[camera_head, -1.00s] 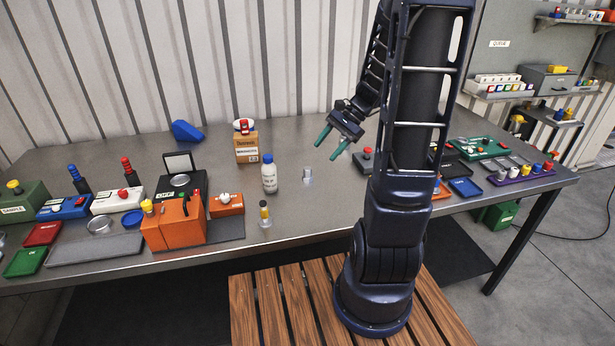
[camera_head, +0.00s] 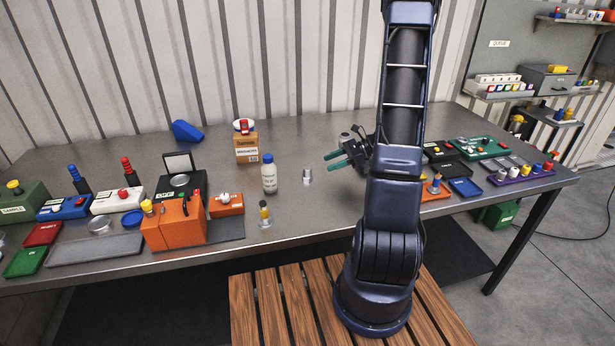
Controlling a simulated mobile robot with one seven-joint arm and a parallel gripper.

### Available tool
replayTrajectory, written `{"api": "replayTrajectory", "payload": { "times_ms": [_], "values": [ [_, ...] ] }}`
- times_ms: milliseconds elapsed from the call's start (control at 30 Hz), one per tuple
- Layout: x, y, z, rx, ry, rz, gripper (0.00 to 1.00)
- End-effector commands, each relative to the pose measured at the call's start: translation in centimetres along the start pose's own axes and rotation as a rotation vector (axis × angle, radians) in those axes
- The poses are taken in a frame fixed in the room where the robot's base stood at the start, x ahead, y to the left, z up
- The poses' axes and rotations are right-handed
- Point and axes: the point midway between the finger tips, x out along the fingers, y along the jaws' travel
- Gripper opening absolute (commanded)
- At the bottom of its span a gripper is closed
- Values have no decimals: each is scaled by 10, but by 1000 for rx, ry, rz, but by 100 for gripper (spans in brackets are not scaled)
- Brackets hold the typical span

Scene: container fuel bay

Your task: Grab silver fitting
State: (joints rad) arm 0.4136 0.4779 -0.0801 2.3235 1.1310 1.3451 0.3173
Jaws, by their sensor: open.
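The silver fitting (camera_head: 307,177) is a small grey metal piece standing upright on the grey metal table, just right of a white bottle with a blue cap. My gripper (camera_head: 332,163) has green fingers and is open and empty. Its fingers point left, to the right of and a little above the fitting in the picture, apart from it. The rest of my arm stands to the right of the fitting and hides part of the table.
The white bottle (camera_head: 269,178) stands close left of the fitting. A cardboard box (camera_head: 246,147) is behind. An orange block (camera_head: 173,225) is farther left. The table (camera_head: 310,219) in front of the fitting is clear.

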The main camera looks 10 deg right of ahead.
Motion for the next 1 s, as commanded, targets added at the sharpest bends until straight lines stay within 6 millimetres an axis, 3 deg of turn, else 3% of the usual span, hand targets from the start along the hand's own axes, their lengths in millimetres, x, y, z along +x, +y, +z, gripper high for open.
{"api": "replayTrajectory", "payload": {
  "times_ms": [300, 533, 800, 1000],
  "values": [
    [43, 1, 0, 0, -1, 4, 52],
    [56, 1, 0, -2, 0, 3, 52],
    [92, 4, 0, -1, 0, 5, 52],
    [102, 3, 0, -2, 1, 2, 52]
  ]
}}
